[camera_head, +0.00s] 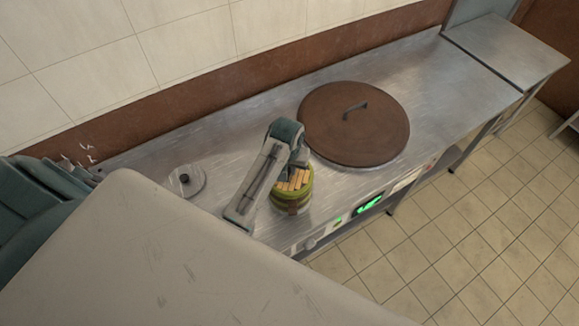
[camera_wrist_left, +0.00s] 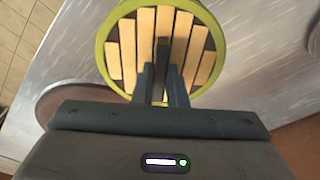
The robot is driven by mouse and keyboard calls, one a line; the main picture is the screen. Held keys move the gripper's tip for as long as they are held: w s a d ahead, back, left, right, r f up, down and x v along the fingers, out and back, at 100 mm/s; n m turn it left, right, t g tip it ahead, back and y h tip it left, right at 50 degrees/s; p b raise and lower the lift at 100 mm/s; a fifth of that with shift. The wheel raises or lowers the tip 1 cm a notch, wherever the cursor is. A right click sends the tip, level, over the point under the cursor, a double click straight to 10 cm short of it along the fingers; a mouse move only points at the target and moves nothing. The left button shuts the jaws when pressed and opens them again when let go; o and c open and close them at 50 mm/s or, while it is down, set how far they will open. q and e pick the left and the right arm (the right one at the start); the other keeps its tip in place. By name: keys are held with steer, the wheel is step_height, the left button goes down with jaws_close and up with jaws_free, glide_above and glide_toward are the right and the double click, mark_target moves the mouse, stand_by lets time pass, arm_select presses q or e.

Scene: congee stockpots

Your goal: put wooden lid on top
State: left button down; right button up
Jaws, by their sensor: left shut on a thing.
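A round wooden-slat lid (camera_head: 293,180) shows on top of a small green and brown banded pot (camera_head: 291,206) at the counter's front. In the left wrist view the pale slats (camera_wrist_left: 126,45) of this lid sit within a green rim (camera_wrist_left: 103,50). My left gripper (camera_head: 298,164) is over it from above, shut on the dark upright handle (camera_wrist_left: 162,50) at its middle. Whether the lid rests fully on the pot or hovers slightly cannot be told. My right gripper is not in view.
A large brown lid (camera_head: 350,130) with a dark handle lies just behind and right of the pot. A small round metal lid (camera_head: 187,181) is at the left. The steel counter (camera_head: 450,80) is clear at the right. Controls line the front edge.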

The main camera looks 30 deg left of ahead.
arm_select(q)
steer(key=shift+f, duration=0.55)
steer(key=c, duration=1.7)
jaws_free()
steer(key=shift+c, duration=0.2)
step_height(320, 180, up, 11)
steer(key=s, duration=0.1)
steer(key=shift+s+d, duration=0.15)
steer(key=shift+s+f, duration=0.1)
steer(key=shift+f, duration=0.05)
